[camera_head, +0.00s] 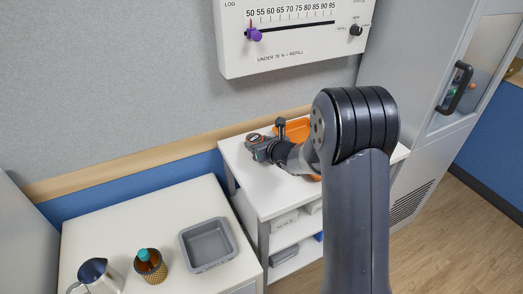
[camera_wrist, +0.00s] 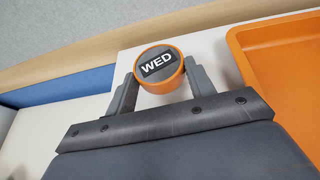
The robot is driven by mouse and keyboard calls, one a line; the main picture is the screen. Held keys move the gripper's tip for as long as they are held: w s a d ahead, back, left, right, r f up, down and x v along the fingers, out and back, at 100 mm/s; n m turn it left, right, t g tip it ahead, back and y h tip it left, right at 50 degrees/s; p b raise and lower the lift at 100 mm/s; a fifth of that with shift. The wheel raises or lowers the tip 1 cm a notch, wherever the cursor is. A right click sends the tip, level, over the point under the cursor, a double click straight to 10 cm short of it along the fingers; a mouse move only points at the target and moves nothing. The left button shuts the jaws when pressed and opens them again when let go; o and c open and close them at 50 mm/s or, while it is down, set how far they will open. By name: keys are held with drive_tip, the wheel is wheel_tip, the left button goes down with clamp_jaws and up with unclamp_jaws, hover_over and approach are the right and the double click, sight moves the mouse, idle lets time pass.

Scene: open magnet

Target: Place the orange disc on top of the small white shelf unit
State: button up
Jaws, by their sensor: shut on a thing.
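The orange disc (camera_wrist: 160,68) has a grey face with a black label reading "WED". In the wrist view it sits between the two fingers of my gripper (camera_wrist: 160,78), which is shut on it. In the head view my gripper (camera_head: 257,144) is over the back left part of the small white shelf unit's top (camera_head: 262,190). A small bit of orange shows at the jaws there. I cannot tell whether the disc touches the top. The white top also shows below and beside the disc in the wrist view (camera_wrist: 208,50).
An orange tray (camera_head: 298,129) stands on the shelf top, right of my gripper; it fills the right of the wrist view (camera_wrist: 285,60). A wall gauge (camera_head: 290,40) hangs above. A lower white table at left holds a grey bin (camera_head: 207,245), a bottle (camera_head: 150,265) and a jug (camera_head: 97,275).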

drive_tip(key=shift+f, duration=1.45)
drive_tip(key=shift+f, duration=0.2)
drive_tip(key=o, duration=1)
drive_tip(key=shift+r, duration=0.1)
drive_tip(key=shift+r, duration=0.2)
drive_tip(key=shift+s+d, duration=0.2)
drive_tip(key=shift+s, duration=0.1)
drive_tip(key=b+v, duration=0.1)
drive_tip(key=v, duration=1)
drive_tip(key=shift+s+r, duration=0.1)
drive_tip(key=shift+r, duration=0.1)
